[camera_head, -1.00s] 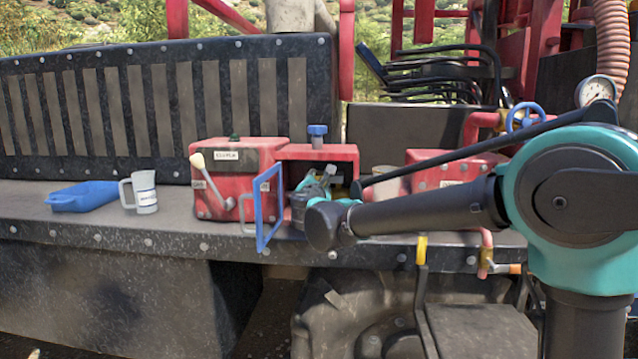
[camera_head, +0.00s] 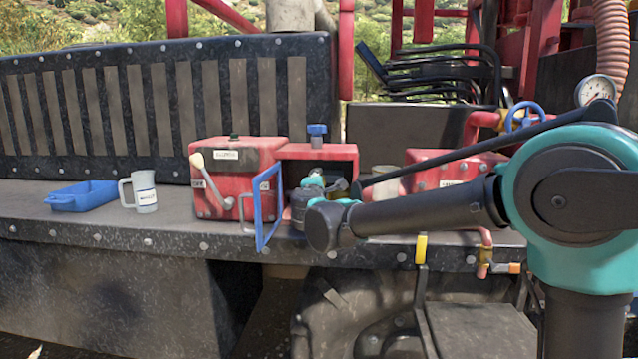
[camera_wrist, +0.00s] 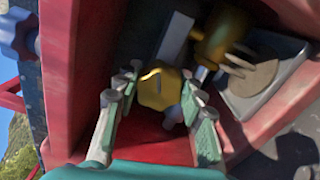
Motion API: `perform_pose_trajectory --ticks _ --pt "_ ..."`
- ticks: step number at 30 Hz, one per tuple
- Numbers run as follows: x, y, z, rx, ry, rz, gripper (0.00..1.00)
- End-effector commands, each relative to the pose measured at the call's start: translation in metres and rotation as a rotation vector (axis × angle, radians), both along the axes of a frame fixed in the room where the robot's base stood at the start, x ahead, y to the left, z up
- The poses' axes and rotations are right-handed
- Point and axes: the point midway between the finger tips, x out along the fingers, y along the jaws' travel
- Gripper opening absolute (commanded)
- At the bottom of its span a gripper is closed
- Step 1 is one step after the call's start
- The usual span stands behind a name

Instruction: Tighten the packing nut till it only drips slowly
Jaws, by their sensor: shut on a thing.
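A brass hex packing nut (camera_wrist: 158,88) sits between my fingertips inside an open red box (camera_head: 317,152). My gripper (camera_wrist: 155,98) is shut on it, with green-padded fingers on either side. A brass valve body (camera_wrist: 222,42) is just up and right of the nut in the wrist view. Several pale streaks (camera_wrist: 240,60), apparently water, run from it toward a grey tray (camera_wrist: 285,97) with tan liquid. In the head view my gripper (camera_head: 322,185) is at the box opening, and the nut is hidden there.
A blue-framed door (camera_head: 259,215) stands open at the box's left. A red box with a lever (camera_head: 240,160) is beside it. A white mug (camera_head: 143,192) and blue tray (camera_head: 84,194) stand left on the ledge. Red box walls (camera_wrist: 85,60) closely surround my gripper.

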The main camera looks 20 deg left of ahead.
Motion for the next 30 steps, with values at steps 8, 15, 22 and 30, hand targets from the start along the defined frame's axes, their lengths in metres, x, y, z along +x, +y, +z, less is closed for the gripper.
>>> perform_pose_trajectory --ticks 8,15,22,30 --pt "-0.0001 -0.0005 -0.0007 0.025 0.007 -0.001 0.1" --pt "-0.0002 -0.0005 -0.0008 0.024 0.007 -0.001 0.1" --pt "-0.0001 -0.0003 -0.0006 0.024 0.007 0.0 0.61" --pt "-0.0011 -0.0003 -0.0003 0.023 0.006 0.0 0.61"
